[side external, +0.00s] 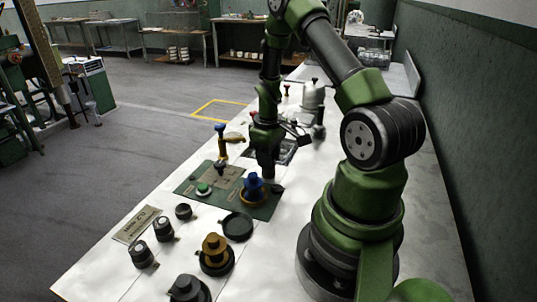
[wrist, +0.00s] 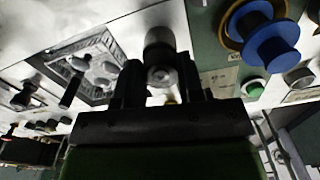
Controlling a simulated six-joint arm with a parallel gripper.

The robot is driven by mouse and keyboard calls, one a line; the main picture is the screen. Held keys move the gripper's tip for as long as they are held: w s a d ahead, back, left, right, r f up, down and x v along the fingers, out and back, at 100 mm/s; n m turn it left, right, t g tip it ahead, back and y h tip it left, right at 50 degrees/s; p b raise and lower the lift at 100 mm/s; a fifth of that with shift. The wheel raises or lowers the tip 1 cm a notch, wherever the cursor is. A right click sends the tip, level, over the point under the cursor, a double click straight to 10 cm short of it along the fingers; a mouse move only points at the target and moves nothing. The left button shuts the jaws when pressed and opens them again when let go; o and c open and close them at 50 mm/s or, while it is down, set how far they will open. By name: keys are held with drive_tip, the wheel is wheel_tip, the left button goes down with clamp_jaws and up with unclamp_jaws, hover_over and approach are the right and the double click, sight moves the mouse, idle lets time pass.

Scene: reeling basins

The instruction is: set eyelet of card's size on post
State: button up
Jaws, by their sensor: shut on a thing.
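My gripper (side external: 267,170) points down over the back right of the green mat (side external: 264,211). In the wrist view my gripper (wrist: 165,88) is shut on a small pale ring-ended piece (wrist: 162,76), probably an eyelet; its size cannot be read. A dark upright cylinder (wrist: 158,42) stands behind the piece in that view; I cannot tell if they touch. A blue spool-shaped post (side external: 253,184) stands in a brown ring on the mat, close beside my gripper; it also shows in the wrist view (wrist: 270,40). A beige card (side external: 138,224) lies on the near left bench, its lettering unclear.
A framed plate (wrist: 98,66) with fittings lies behind the mat.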

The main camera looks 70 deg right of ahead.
drive_tip(key=shift+f, duration=0.25)
idle(0.4)
drive_tip(key=o, duration=1.5)
drive_tip(key=shift+r, duration=0.1)
drive_tip(key=shift+r, duration=3.4)
